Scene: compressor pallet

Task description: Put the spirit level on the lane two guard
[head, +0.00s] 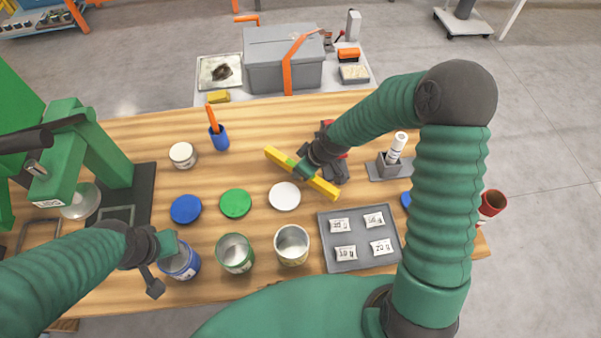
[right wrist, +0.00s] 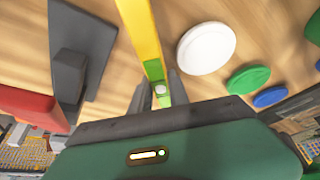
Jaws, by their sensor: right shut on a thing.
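The yellow spirit level (head: 324,187) with a green middle is held above the wooden table in the head view, lying slantwise. My right gripper (head: 304,168) is shut on it near its green middle. In the right wrist view the spirit level (right wrist: 142,32) runs away from between the two dark fingers (right wrist: 158,94). My left gripper (head: 157,268) is at the lower left beside the blue can; its fingers are too unclear to tell open or shut. I cannot make out which thing is the lane two guard.
Blue, green and white lids (head: 235,203) lie in a row behind open cans (head: 236,253). A grey tray (head: 330,262) with labelled packets is at the right front. A green press (head: 90,140) stands left. A grey bin (head: 280,62) stands beyond the table.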

